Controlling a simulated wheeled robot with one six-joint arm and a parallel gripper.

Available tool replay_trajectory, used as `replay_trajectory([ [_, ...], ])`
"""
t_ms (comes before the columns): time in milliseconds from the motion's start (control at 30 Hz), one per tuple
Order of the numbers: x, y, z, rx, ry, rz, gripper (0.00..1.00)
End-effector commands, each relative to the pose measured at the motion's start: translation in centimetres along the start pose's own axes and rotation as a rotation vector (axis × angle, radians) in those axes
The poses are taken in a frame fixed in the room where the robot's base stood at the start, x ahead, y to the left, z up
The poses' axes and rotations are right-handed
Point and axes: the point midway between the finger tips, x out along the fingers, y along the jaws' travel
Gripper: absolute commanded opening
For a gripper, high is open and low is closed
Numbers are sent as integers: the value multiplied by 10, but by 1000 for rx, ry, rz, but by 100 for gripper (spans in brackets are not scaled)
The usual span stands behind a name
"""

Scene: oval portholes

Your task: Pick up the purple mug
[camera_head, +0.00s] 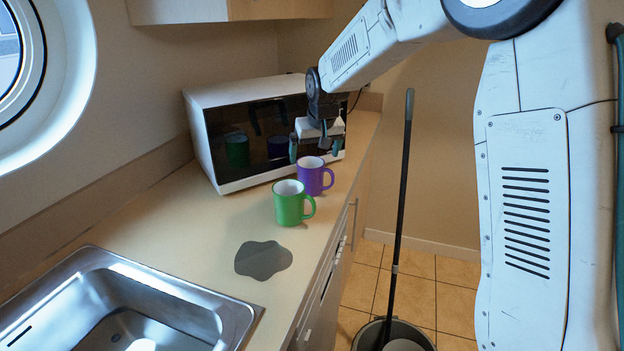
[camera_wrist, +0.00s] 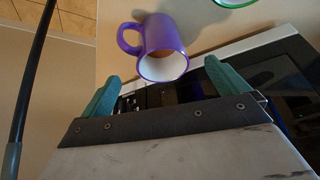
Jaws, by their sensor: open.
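The purple mug (camera_head: 311,178) stands upright on the counter in front of the microwave, its handle to the right. In the wrist view the purple mug (camera_wrist: 163,47) shows its white inside, beyond and between my fingertips. My gripper (camera_head: 315,146) is above and just behind the mug, near the microwave front, with its fingers spread. In the wrist view my gripper (camera_wrist: 163,82) has two teal fingers apart with nothing held between them.
A green mug (camera_head: 291,204) stands close in front of the purple mug. The microwave (camera_head: 262,130) is right behind. A grey puddle-like patch (camera_head: 264,260) lies nearer, then a sink (camera_head: 130,300). A mop handle (camera_head: 402,190) rises from a bucket (camera_head: 400,336) on the floor.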

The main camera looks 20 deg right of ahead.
Motion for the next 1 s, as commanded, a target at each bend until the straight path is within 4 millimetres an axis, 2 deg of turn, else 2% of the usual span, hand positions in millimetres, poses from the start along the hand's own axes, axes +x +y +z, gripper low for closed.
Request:
replay_trajectory([
  [600,76,-2,-11,0,0,0,99],
  [900,80,-2,-12,0,3,0,99],
  [1000,80,-1,-11,0,2,0,71],
])
